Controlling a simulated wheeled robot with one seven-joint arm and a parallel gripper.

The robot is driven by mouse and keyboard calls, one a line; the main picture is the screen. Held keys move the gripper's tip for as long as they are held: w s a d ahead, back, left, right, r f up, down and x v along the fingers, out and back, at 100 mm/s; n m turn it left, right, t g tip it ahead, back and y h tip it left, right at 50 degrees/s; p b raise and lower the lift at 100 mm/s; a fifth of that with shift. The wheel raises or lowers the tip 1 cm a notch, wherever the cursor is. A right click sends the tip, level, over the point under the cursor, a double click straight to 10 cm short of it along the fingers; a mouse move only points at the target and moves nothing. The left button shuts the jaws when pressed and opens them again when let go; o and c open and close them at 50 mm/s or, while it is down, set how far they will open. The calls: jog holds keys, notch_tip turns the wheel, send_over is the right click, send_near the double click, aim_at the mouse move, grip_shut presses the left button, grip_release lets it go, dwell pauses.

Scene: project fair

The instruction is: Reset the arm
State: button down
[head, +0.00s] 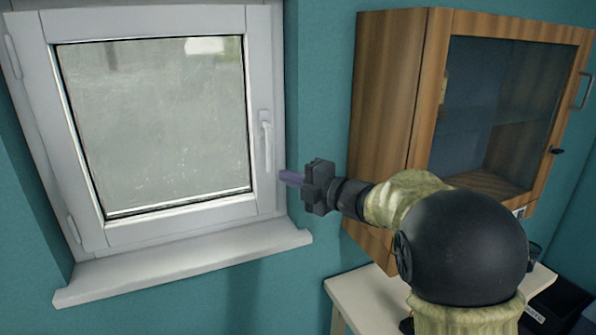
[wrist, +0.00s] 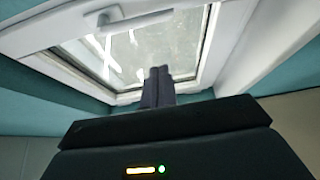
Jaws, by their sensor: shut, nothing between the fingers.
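My gripper (head: 285,177) is in the middle of the head view, at the end of my arm, which reaches in from the lower right. Its fingers point left towards the right side of the window frame, just below and right of the window handle (head: 267,140). In the wrist view my gripper (wrist: 160,72) shows its two fingers together, with nothing between them. The handle (wrist: 135,20) also shows in the wrist view, beyond and above the fingers. I cannot tell whether the fingers touch the frame.
A white-framed window (head: 262,60) with a sill (head: 185,265) fills the left; its sash looks closed in the head view. A wooden cabinet (head: 385,120) with a glass door hangs right, close to my arm. A pale table (head: 350,295) stands below. A dark bin (head: 560,305) is at lower right.

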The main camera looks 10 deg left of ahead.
jog(key=w+d+f+m+t+h+p, duration=0.25)
jog(key=d+m+t+h, duration=0.35)
jog(key=d+m, duration=0.5)
jog(key=s+d+f+m+g+h+p, duration=0.1)
jog(key=s+d+f+m+g+h, duration=0.2)
jog(key=s+d+f+m+h, duration=0.55)
jog(key=s+d+f+m+g, duration=0.2)
jog(key=s+f+m+g, duration=0.1)
jog(key=s, duration=0.3)
jog(key=s+d+f+m+g+p, duration=0.1)
jog(key=s+d+f+m+g, duration=0.1)
jog(key=s, duration=0.5)
jog(key=s+d+f+m+g+h+p, duration=0.1)
jog(key=s+d+f+m+g, duration=0.2)
jog(key=s+m, duration=0.3)
jog(key=shift+s+f+g, duration=0.5)
jog(key=shift+s+f, duration=0.05)
